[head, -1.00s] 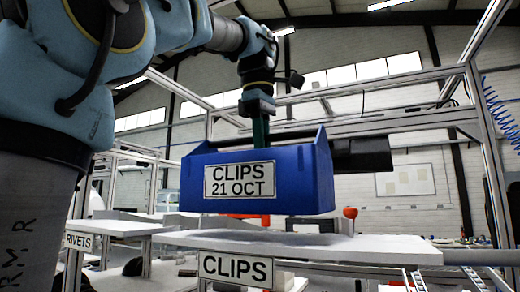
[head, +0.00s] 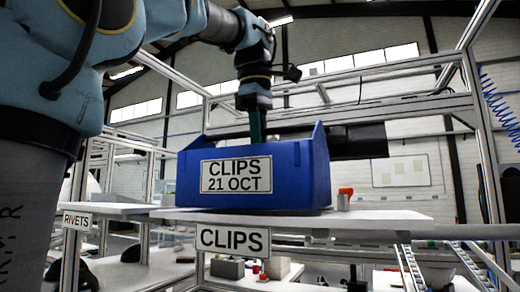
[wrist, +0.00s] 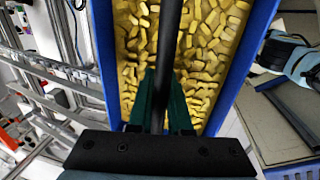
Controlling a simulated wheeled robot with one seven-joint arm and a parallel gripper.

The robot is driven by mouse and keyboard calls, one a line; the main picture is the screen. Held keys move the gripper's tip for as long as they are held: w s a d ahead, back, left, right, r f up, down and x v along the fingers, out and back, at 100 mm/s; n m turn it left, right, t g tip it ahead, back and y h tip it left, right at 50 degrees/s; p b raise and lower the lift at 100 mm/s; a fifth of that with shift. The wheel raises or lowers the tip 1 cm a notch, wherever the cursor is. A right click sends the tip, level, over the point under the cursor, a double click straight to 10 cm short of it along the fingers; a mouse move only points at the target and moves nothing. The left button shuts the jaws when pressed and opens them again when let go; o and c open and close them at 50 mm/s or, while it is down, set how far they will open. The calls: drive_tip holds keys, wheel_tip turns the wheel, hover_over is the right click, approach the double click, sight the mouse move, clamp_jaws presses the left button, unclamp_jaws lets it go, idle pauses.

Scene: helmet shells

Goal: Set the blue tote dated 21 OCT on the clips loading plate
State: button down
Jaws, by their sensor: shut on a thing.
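The blue tote (head: 300,170), labelled CLIPS 21 OCT, sits level at the clips loading plate (head: 390,217), the pale plate with the CLIPS sign on its front edge. Its underside appears to touch the plate. My gripper (head: 258,128) comes down from above into the tote. In the wrist view my gripper's green fingers (wrist: 165,105) are shut on the dark bar that runs along the middle of the tote (wrist: 264,30). Yellow clips fill the tote on both sides of the bar. The fingertips are hidden behind the tote's front wall in the head view.
The rivets plate (head: 110,208), with a RIVETS sign, lies to the left. A small red-topped item (head: 345,197) stands just right of the tote. Metal frame posts (head: 487,150) rise on the right. The plate's right part is clear.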

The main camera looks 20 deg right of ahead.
drive_tip(key=shift+f, duration=0.4)
drive_tip(key=c, duration=0.8)
unclamp_jaws()
drive_tip(key=shift+o, duration=0.2)
